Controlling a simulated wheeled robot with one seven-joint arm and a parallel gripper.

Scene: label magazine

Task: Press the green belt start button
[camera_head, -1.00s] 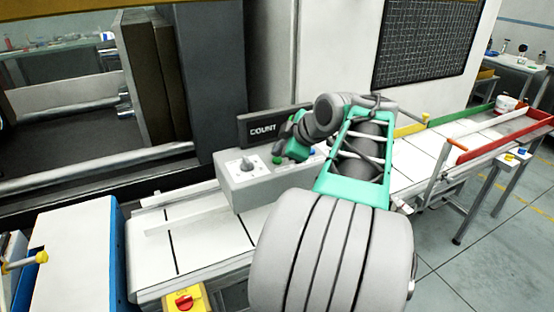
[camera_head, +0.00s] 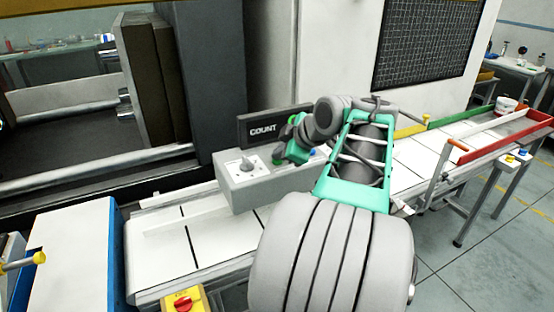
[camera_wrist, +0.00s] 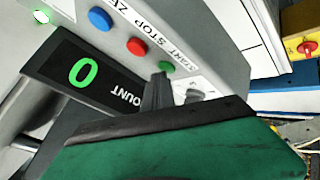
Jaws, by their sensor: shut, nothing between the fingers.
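The green start button (camera_wrist: 166,66) sits at the end of a row on the grey control box (camera_head: 245,185), beside a red stop button (camera_wrist: 137,46) and a blue button (camera_wrist: 100,18). It also shows in the head view (camera_head: 277,161), partly hidden by my gripper. My gripper (camera_wrist: 158,80) is shut and empty, its tips close to the green button. I cannot tell for sure whether they touch it; a slim gap seems to show. The count display (camera_wrist: 85,72) reads 0. The belt (camera_head: 165,245) runs under the box.
A grey knob (camera_head: 246,164) stands on the box near the buttons. A yellow box with a red knob (camera_head: 183,304) is at the front. A blue and white cabinet (camera_head: 75,250) stands at the left. Red rails (camera_head: 500,143) edge the belt's far right end.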

